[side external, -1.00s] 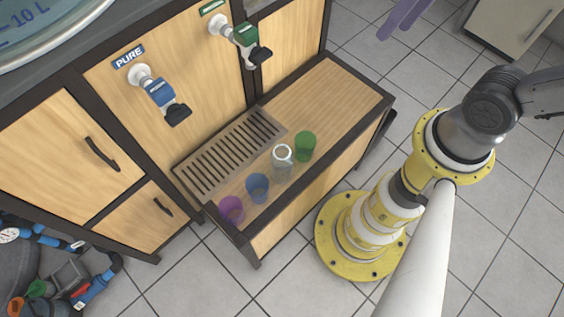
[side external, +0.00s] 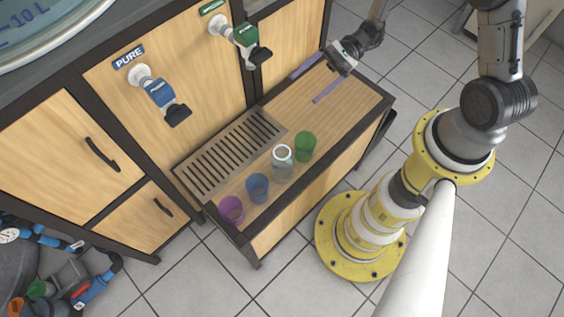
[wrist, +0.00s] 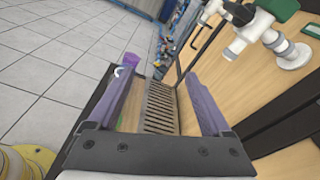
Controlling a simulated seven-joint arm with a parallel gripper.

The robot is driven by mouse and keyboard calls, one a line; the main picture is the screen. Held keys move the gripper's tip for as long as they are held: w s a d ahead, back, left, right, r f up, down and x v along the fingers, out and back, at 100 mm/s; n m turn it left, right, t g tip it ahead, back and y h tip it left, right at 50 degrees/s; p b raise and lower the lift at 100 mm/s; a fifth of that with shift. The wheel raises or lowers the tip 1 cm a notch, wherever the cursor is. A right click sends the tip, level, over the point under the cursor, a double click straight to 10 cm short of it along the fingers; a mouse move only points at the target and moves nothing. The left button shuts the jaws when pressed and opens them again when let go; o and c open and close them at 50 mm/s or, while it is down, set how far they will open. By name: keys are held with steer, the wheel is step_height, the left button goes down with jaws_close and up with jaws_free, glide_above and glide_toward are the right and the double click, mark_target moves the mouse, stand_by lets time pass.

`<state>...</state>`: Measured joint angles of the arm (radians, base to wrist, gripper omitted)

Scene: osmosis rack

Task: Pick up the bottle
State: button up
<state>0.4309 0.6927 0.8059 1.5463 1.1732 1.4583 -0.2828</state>
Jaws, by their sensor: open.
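The clear glass bottle (side external: 282,163) stands upright on the wooden shelf, between a blue cup (side external: 257,188) and a green cup (side external: 305,147). My gripper (side external: 304,89) is open and empty, with its two purple fingers spread over the far right part of the shelf. It is apart from the bottle, up and to the right of it in the side view. In the wrist view my gripper (wrist: 160,75) points along the shelf. The left finger there hides most of the row of cups; a pale curved rim beside it may be the bottle.
A purple cup (side external: 231,209) stands at the shelf's near left end. A slotted drain grate (side external: 230,152) lies behind the row. The blue tap (side external: 165,100) and green tap (side external: 243,40) jut from the cabinet above. The right part of the shelf (side external: 345,105) is bare.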

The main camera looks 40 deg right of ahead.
steer(key=s+f+m+t+y, duration=0.1)
steer(key=s+f+m+t, duration=0.2)
steer(key=f, duration=0.4)
steer(key=m, duration=0.3)
glide_toward(282, 152)
steer(key=a, duration=0.1)
steer(key=w+a+f, duration=0.1)
steer(key=w+a, duration=0.1)
steer(key=a, duration=0.1)
steer(key=shift+f, duration=0.2)
steer(key=x, duration=0.4)
steer(key=shift+s+f, duration=0.25)
steer(key=shift+f, duration=0.05)
steer(key=shift+w+a, duration=0.2)
steer(key=shift+a, duration=0.45)
jaws_close()
